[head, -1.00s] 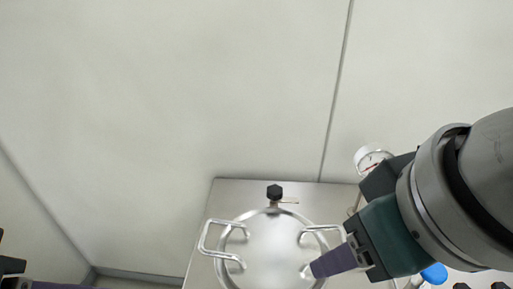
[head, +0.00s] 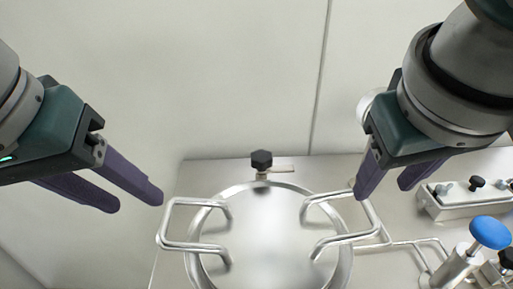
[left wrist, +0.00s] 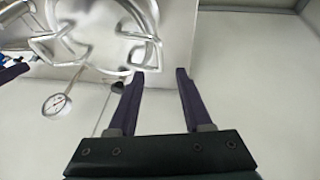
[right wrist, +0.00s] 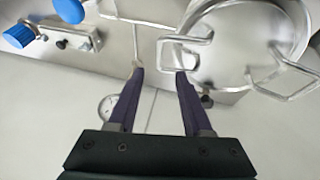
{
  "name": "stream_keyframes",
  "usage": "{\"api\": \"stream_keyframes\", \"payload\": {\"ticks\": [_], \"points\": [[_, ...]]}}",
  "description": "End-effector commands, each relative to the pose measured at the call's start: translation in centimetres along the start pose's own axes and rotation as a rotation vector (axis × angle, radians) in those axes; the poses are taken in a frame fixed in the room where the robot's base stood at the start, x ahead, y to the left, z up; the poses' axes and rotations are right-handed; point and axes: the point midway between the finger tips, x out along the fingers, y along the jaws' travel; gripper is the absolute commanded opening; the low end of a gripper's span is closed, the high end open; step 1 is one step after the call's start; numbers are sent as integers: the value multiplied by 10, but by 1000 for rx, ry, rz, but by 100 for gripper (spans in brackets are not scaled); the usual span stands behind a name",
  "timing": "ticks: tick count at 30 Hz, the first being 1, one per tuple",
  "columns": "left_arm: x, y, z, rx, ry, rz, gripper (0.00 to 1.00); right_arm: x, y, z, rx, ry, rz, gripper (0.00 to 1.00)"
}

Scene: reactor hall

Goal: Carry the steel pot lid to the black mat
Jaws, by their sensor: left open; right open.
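The steel pot lid (head: 265,240) is round and shiny, with a bent-bar handle on its left (head: 190,245) and another on its right (head: 340,240). It sits on a steel bench top. My left gripper (head: 138,203) is open and empty, up and left of the left handle. My right gripper (head: 385,188) is open, with its fingertips close to the right handle; I cannot tell whether they touch. The lid also shows in the right wrist view (right wrist: 245,45), with a handle near the fingertips, and partly in the left wrist view (left wrist: 95,25). I see no black mat.
A black knob (head: 261,160) stands at the lid's back edge. A control box (head: 470,200) and a blue-capped valve (head: 489,233) stand at the right. A dial gauge (left wrist: 57,104) is near the pale wall. Bent pipe runs right of the lid.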

Motion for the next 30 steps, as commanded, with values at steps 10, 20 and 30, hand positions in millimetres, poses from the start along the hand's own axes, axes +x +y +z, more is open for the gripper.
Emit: {"api": "stream_keyframes", "payload": {"ticks": [10, 20, 30], "points": [[41, 0, 2, -1, -7, -1, 50, 42, 3, 5, -1, -16, 11, 50], [88, 0, 0, 0, -2, 0, 50, 89, 2, 4, -1, -11, 8, 50], [96, 0, 0, 1, 1, 1, 50, 97, 2, 4, 0, -9, 7, 50]]}}
